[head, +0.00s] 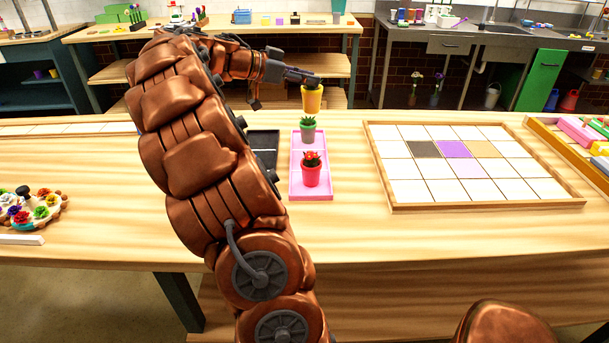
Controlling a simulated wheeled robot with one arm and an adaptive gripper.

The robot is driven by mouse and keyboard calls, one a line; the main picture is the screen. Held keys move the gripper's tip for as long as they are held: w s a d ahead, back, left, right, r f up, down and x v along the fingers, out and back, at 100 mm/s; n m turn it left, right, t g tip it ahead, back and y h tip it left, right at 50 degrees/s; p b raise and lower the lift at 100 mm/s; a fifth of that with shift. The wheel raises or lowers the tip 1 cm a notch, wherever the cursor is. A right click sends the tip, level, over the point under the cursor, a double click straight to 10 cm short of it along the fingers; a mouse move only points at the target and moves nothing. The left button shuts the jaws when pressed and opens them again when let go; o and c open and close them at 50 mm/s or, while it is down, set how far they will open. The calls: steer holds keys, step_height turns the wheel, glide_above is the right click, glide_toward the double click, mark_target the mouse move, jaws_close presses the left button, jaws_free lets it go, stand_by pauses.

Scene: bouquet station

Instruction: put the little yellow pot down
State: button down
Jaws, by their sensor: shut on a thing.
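The little yellow pot (312,99) is held at the far end of the pink tray, in the head view. Dark stuff shows at its top, partly covered by the gripper. My gripper (309,80) is shut on the yellow pot at its upper part. Whether the pot's base touches the pink tray (298,182) or hangs above it, I cannot tell.
A black tray (264,145) lies left of the pink tray, partly hidden by my arm. A wooden-framed tile board (482,204) lies to the right. A round stand of colourful flowers (38,208) is at the left. Bare tabletop lies in front of the trays.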

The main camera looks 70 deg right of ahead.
mark_target(306, 111)
step_height(306, 111, down, 6)
steer(key=b, duration=0.4)
steer(key=shift+w+r, duration=0.1)
steer(key=shift+r, duration=0.1)
steer(key=shift+f+p, duration=0.3)
steer(key=shift+f, duration=4.65)
steer(key=shift+f+b, duration=0.15)
steer(key=shift+b, duration=0.15)
steer(key=c, duration=0.9)
jaws_free()
steer(key=shift+r+p, duration=0.3)
steer(key=shift+p, duration=0.15)
steer(key=b+v, duration=0.1)
steer(key=v, duration=1.1)
steer(key=shift+f, duration=0.15)
